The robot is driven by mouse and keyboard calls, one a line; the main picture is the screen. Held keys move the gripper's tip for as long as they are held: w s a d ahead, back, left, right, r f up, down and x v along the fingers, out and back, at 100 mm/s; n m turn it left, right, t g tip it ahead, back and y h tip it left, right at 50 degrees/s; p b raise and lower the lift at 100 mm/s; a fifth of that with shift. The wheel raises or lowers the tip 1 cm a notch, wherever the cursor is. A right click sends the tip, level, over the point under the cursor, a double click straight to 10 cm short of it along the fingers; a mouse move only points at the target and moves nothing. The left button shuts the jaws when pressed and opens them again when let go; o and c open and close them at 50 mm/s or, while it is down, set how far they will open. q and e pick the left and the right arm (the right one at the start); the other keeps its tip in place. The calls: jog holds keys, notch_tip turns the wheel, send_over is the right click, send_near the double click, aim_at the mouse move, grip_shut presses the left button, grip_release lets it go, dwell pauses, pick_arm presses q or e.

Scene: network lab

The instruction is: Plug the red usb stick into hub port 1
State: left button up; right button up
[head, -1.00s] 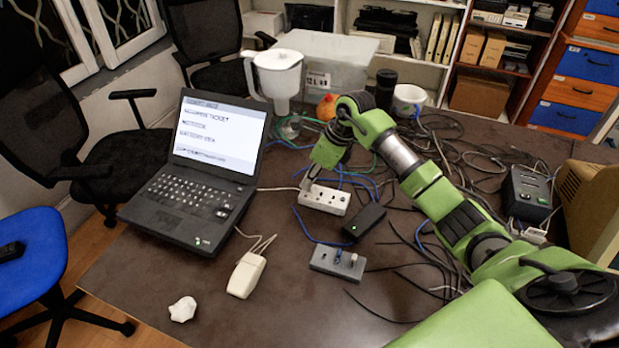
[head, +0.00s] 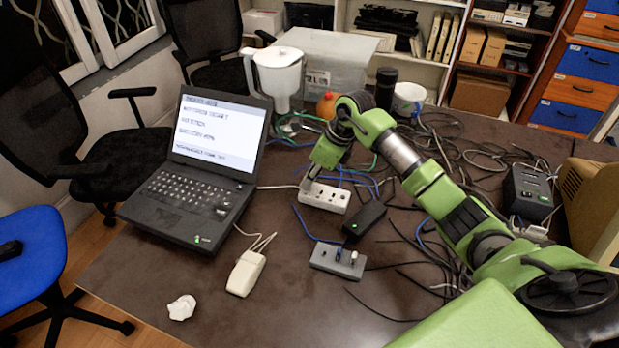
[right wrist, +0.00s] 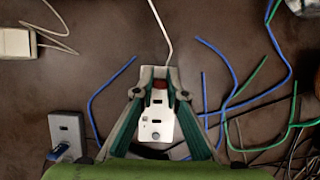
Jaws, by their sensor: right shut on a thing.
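The white hub (head: 325,198) lies on the table with a row of slots in its top; it also shows in the right wrist view (right wrist: 156,126). My right gripper (right wrist: 159,76) is over the cable end of the hub, fingers pointing down. It is shut on the red usb stick (right wrist: 160,85), of which only a dark red patch shows between the fingertips. The stick is at the hub's end slot; how deep it sits is hidden. In the head view the right gripper (head: 308,188) covers the stick. My left gripper is not in view.
A grey block (head: 322,260) holding a blue and a pale stick lies nearer, with a small black box (head: 364,220) beside the hub. A laptop (head: 190,190) and a mouse (head: 246,273) are left. Loose cables crowd the right; the front table is mostly clear.

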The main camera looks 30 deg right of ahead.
jog(key=shift+f+b, duration=0.3)
jog(key=shift+f, duration=0.05)
dwell(0.3)
jog(key=o, duration=0.8)
jog(key=shift+o, duration=0.2)
jog(key=v, duration=1.2)
